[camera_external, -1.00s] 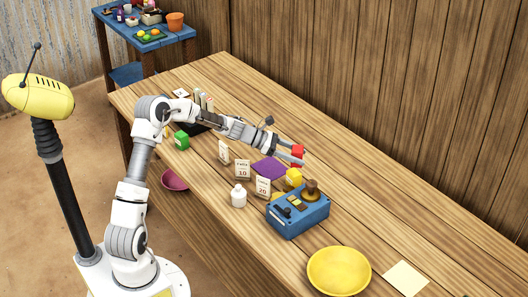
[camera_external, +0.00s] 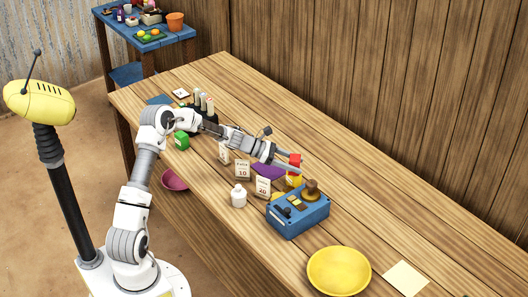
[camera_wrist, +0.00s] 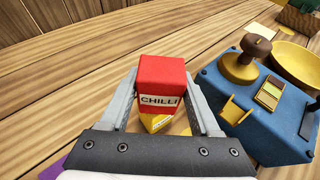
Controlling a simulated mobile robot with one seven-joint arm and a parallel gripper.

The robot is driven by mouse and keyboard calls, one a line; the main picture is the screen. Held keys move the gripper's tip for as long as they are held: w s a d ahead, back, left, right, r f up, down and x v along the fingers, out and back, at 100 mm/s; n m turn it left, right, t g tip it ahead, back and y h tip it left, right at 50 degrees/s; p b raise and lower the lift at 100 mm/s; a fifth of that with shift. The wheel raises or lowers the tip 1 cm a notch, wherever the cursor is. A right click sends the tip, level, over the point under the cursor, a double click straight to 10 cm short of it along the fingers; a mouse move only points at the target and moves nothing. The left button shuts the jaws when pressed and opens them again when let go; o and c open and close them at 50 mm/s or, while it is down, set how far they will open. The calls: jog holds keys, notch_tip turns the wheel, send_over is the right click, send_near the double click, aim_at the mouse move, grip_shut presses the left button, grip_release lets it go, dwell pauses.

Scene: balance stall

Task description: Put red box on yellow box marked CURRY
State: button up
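The red box (camera_wrist: 162,75), lettered CHILLI, is upright between the two fingers of my gripper (camera_wrist: 162,88). The fingers press against its sides. In the external view the red box (camera_external: 295,159) and my gripper (camera_external: 294,163) are over the right part of the table. The yellow box (camera_wrist: 156,123) is directly below the red box; most of it is hidden, and its lettering cannot be read. It also shows in the external view (camera_external: 293,181), partly behind a finger. I cannot tell whether the two boxes touch.
A blue scale (camera_external: 298,214) with a brown knob stands close on the right. White cards (camera_external: 263,187), a white bottle (camera_external: 239,196) and a purple mat (camera_external: 268,171) are nearby. A yellow bowl (camera_external: 339,270) lies toward the front right. The table behind the boxes is clear.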

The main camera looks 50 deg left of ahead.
jog(key=o, duration=0.4)
